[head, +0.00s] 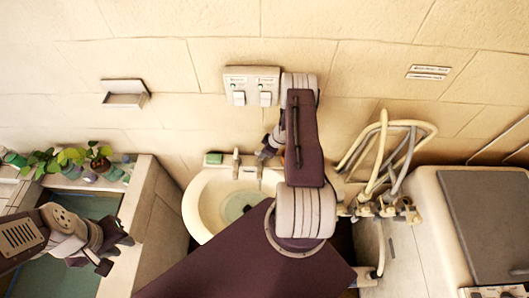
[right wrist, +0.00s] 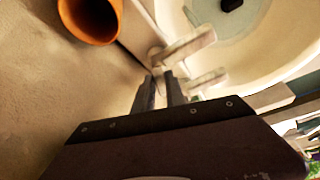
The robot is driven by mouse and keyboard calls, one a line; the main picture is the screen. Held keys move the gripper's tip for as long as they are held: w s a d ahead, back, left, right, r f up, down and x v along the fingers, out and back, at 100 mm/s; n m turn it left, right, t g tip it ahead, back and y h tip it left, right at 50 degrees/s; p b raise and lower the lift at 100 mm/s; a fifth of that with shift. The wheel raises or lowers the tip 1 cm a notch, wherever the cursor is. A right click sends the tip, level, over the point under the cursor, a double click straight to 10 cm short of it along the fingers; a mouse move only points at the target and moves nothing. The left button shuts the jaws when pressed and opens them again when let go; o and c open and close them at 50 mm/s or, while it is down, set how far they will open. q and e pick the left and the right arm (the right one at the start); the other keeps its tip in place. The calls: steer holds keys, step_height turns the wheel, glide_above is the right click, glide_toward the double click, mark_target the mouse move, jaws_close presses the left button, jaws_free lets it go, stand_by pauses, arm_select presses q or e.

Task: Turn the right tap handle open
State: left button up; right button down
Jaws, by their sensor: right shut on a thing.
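The washbasin (head: 195,205) is cream and stands against the wall; its rim fills the upper right of the right wrist view. The left tap (head: 236,160) and the right tap (head: 259,168) stand at its back rim. In the right wrist view the right tap (right wrist: 185,46) is the upper pale lever and the left tap (right wrist: 207,79) the lower one. My right gripper (head: 267,147) reaches down at the right tap; its fingers (right wrist: 160,78) are close together on the handle's end, and the exact contact is hard to see. My left gripper (head: 117,253) is open and empty, left of the basin.
An orange pot (right wrist: 90,18) stands near my right gripper. A green soap (head: 214,158) lies on the basin's back left. Several hoses (head: 384,150) hang at the right beside a grey-lidded cabinet (head: 485,220). Potted plants (head: 98,158) line the left. A switch plate (head: 251,88) is above the basin.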

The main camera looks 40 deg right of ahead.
steer(key=c, duration=1.4)
jaws_free()
steer(key=shift+s+d+r+b, duration=0.15)
steer(key=shift+r+b, duration=0.15)
steer(key=shift+r, duration=0.2)
steer(key=b+v, duration=0.1)
steer(key=v, duration=0.7)
